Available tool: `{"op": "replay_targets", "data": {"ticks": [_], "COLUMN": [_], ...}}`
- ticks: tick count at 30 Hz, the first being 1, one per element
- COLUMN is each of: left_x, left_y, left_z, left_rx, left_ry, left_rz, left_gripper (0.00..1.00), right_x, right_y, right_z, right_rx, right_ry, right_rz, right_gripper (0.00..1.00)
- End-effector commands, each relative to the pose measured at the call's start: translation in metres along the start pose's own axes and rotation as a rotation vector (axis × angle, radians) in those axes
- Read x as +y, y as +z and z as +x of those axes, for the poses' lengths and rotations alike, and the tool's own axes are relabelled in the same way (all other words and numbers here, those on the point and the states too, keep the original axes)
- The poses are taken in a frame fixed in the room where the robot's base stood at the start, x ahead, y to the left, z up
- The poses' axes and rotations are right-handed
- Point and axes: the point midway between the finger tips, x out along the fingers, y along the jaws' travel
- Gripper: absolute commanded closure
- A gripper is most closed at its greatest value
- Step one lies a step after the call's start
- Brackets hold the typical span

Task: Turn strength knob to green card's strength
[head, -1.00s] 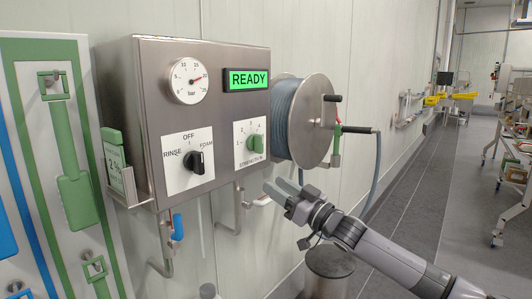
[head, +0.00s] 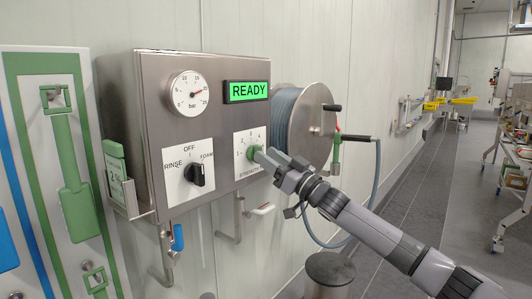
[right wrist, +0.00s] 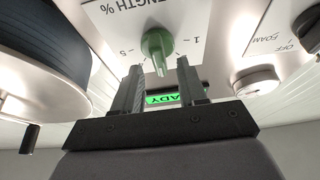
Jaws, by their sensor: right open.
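The green strength knob (head: 254,153) sits on a white dial plate (head: 240,146) on the steel panel. The right wrist view shows the knob (right wrist: 157,45) up close, with "1" and "5" readable beside it; I cannot tell its exact setting. My right gripper (head: 265,157) is open at the knob. In the right wrist view its two fingers (right wrist: 159,68) stand either side of the knob's line, with no grip on it. The green card (head: 117,172) stands in a steel holder on the panel's left side; its print is hard to read now. My left gripper is out of view.
A black mode knob (head: 195,173) sits left of the strength dial. A gauge (head: 188,92) and a green READY display (head: 247,92) are above. A hose reel (head: 310,120) stands close at the right. Pipes and valve handles (head: 177,238) hang below.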

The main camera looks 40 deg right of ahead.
Motion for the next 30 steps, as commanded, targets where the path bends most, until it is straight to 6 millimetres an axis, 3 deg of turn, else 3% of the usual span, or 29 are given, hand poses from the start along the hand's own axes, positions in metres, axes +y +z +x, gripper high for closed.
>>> {"op": "replay_targets", "data": {"ticks": [6, 17, 18, 21, 30], "left_x": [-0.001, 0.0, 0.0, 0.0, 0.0], "left_y": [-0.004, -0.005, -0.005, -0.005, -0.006], "left_z": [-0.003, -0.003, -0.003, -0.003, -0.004], "left_rx": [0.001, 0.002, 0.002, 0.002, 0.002], "left_ry": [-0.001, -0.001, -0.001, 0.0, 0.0], "left_rz": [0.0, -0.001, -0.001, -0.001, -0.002], "left_gripper": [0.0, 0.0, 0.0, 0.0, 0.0], "right_x": [0.0, -0.001, -0.001, -0.001, -0.001], "right_y": [-0.001, 0.0, 0.0, 0.0, 0.0], "right_z": [0.013, 0.015, 0.015, 0.015, 0.015], "right_rx": [0.001, -0.001, -0.001, -0.001, -0.001], "right_ry": [0.0, -0.001, -0.001, -0.001, -0.006], "right_rz": [-0.001, -0.001, -0.001, -0.001, -0.014], "right_gripper": [0.58, 0.58, 0.65, 0.98, 1.0]}}
